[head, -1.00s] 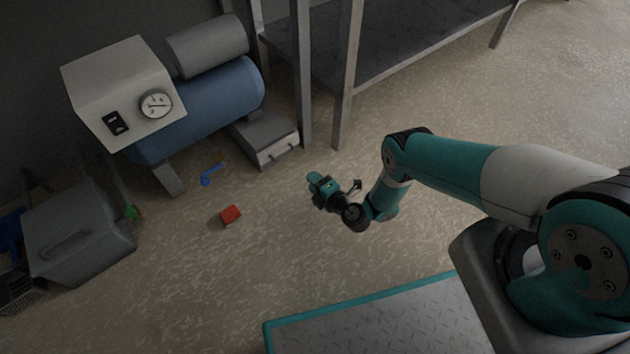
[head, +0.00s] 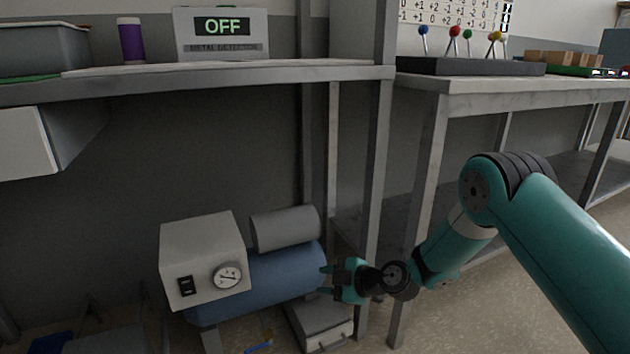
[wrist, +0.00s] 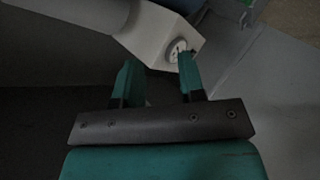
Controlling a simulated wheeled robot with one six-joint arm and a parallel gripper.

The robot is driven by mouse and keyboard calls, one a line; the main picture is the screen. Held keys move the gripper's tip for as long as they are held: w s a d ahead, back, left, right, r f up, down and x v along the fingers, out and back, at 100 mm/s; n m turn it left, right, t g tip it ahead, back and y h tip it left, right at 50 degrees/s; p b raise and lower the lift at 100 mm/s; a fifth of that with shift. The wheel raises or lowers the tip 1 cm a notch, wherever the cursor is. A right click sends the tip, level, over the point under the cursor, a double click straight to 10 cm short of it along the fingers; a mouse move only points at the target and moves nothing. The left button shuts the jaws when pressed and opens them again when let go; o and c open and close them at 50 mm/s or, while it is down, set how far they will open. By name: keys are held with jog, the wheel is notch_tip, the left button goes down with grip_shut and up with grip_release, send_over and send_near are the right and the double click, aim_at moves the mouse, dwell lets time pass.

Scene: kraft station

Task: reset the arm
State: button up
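My teal arm reaches in from the right in the head view. My gripper (head: 326,281) stands in front of the right end of the blue compressor tank (head: 272,276) and left of the bench legs. In the wrist view its two teal fingers (wrist: 158,82) are apart with nothing between them. Beyond the fingertips the wrist view shows the compressor's pale control box with its round gauge (wrist: 177,50).
The compressor's control box (head: 203,250) stands under a grey bench (head: 330,73). A metal detector reading OFF (head: 221,38) and a purple cylinder (head: 131,40) stand on it. A second bench (head: 480,87) at right holds coloured-ball levers and small boxes. A blue item (head: 258,347) lies on the floor.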

jog(key=s+d+r+m+g+h+p, duration=0.1)
jog(key=s+r+m+g, duration=0.15)
jog(key=s+r, duration=0.65)
jog(key=s+d+r+m+g+h+p, duration=0.1)
jog(key=s+r+m+g+h, duration=0.3)
jog(key=r, duration=0.8)
jog(key=s+d+r+m+h, duration=0.1)
jog(key=s+d+r+m, duration=0.15)
jog(key=s, duration=0.55)
jog(key=s+d+r+m+p, duration=0.1)
jog(key=s+d+r+m, duration=0.1)
jog(key=s+d, duration=0.35)
jog(key=s+d+r+m+h, duration=0.1)
jog(key=s+d+r+m, duration=0.15)
jog(key=s, duration=0.65)
notch_tip(320, 180, up, 38)
jog(key=p, duration=3.8)
jog(key=shift+a+r, duration=0.15)
jog(key=shift+a, duration=0.15)
jog(key=shift+c, duration=0.3)
